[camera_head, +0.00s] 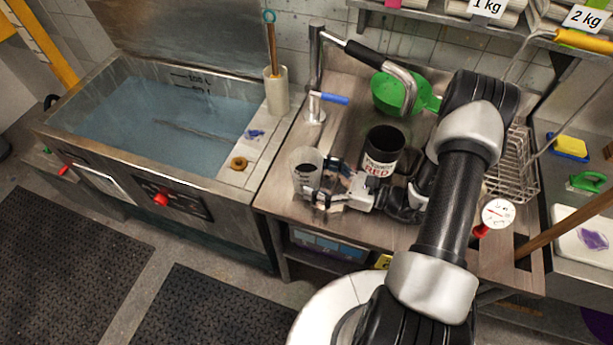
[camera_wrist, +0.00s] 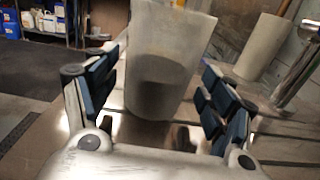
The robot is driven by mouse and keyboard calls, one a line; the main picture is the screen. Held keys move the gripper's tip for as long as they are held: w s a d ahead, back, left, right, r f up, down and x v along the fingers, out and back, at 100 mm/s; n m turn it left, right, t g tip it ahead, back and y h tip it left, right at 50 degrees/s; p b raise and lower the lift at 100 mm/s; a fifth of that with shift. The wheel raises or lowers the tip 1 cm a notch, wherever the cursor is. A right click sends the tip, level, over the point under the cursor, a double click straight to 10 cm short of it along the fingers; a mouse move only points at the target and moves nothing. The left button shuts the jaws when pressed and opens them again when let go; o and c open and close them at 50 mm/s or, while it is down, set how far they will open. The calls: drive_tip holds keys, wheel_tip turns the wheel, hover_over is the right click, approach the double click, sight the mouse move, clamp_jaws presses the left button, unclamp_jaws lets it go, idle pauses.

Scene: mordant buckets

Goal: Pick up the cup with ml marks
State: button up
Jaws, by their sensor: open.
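The cup with ml marks (camera_head: 306,165) is a translucent white cup with dark marks, standing upright on the steel counter near its left edge. In the wrist view the cup (camera_wrist: 165,60) stands straight ahead, with a darker patch showing in its lower part. My gripper (camera_head: 319,188) is at the cup, low and on its right side. In the wrist view my gripper (camera_wrist: 160,95) is open, with one blue-padded finger on each side of the cup and gaps visible beside it. I cannot tell whether either finger touches the cup.
A black can labelled RED (camera_head: 382,150) stands close behind my gripper. A green scoop (camera_head: 392,92), a tap (camera_head: 317,75) and a wire rack (camera_head: 514,165) are on the counter. A water-filled vat (camera_head: 150,120) lies left, with a white cylinder (camera_head: 276,92) on its ledge.

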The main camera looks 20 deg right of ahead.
drive_tip(key=x, duration=0.7)
drive_tip(key=shift+a+r+b, duration=0.15)
drive_tip(key=shift+r+b, duration=0.05)
drive_tip(key=shift+b, duration=0.2)
drive_tip(key=shift+c, duration=0.5)
drive_tip(key=c, duration=1.1)
drive_tip(key=shift+c, duration=0.3)
